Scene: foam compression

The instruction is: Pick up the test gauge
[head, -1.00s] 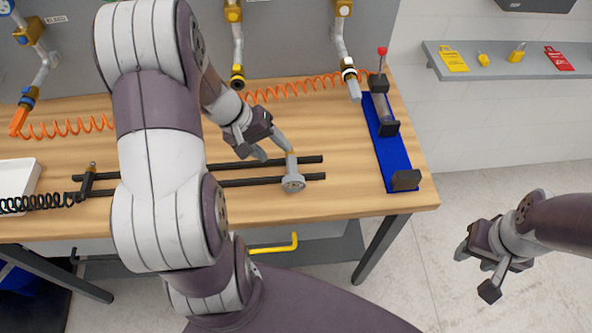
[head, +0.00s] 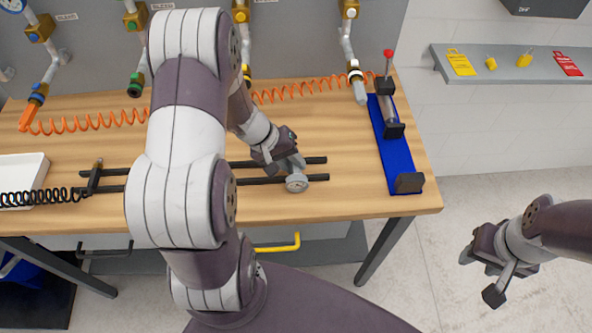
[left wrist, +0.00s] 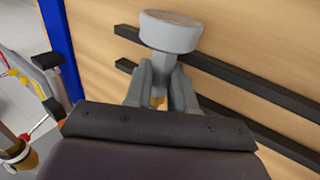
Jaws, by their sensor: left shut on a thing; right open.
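The test gauge (head: 297,183) is a small grey round-faced gauge on a stem. It is at the right end of the two black rails on the wooden bench. My left gripper (head: 291,166) is shut on its stem, with the round head beyond the fingertips. In the left wrist view the gauge (left wrist: 169,32) shows above the two fingers (left wrist: 160,85), which close on the stem from both sides. I cannot tell whether the gauge still touches the rails. My right gripper (head: 487,272) is open and empty, out over the floor right of the bench.
Two black rails (head: 250,183) lie along the bench (head: 340,205). A blue base (head: 391,150) with a red-knobbed clamp device stands to the right. A white tray (head: 35,168) and a black coiled hose are at the left. Orange coils and hanging valves line the back.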

